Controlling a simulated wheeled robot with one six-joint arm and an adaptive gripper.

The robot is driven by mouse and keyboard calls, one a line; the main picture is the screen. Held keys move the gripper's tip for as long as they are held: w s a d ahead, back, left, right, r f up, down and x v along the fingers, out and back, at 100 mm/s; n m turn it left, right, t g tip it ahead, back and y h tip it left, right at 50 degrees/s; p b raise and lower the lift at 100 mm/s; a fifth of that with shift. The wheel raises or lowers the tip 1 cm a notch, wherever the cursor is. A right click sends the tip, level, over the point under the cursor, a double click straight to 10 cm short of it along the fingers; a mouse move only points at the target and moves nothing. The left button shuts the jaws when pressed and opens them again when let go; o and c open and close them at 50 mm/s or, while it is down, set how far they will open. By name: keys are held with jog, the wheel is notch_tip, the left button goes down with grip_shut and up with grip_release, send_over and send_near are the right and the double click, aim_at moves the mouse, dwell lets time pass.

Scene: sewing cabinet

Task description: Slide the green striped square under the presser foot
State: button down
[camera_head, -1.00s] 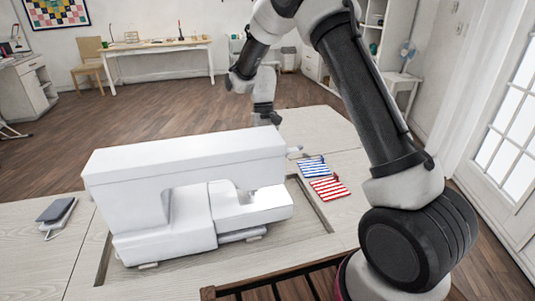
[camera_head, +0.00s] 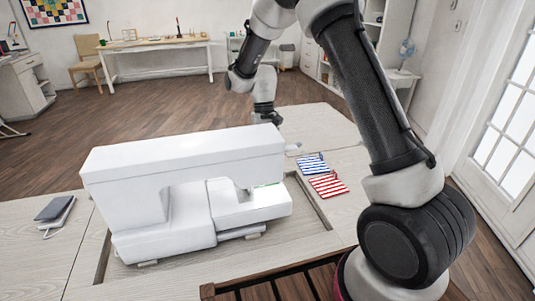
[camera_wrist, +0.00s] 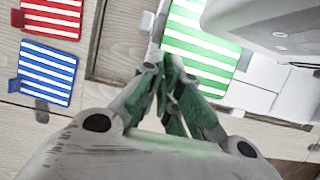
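The green striped square (camera_wrist: 205,45) lies just beyond my fingertips in the wrist view, beside the white sewing machine. The sewing machine (camera_head: 185,160) hides my fingertips in the head view. The presser foot cannot be made out clearly.
A blue striped square (camera_head: 313,165) and a red striped square (camera_head: 327,186) lie on the table to the right of the machine, each with a small tab. A dark flat item (camera_head: 55,208) lies at the left. The machine sits in a recess with a raised edge (camera_head: 308,203).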

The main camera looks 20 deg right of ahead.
jog(key=shift+s, duration=0.15)
jog(key=shift+s, duration=0.65)
dwell(0.4)
jog(key=c, duration=1.6)
grip_release()
jog(key=shift+o, duration=0.2)
jog(key=v, duration=1.2)
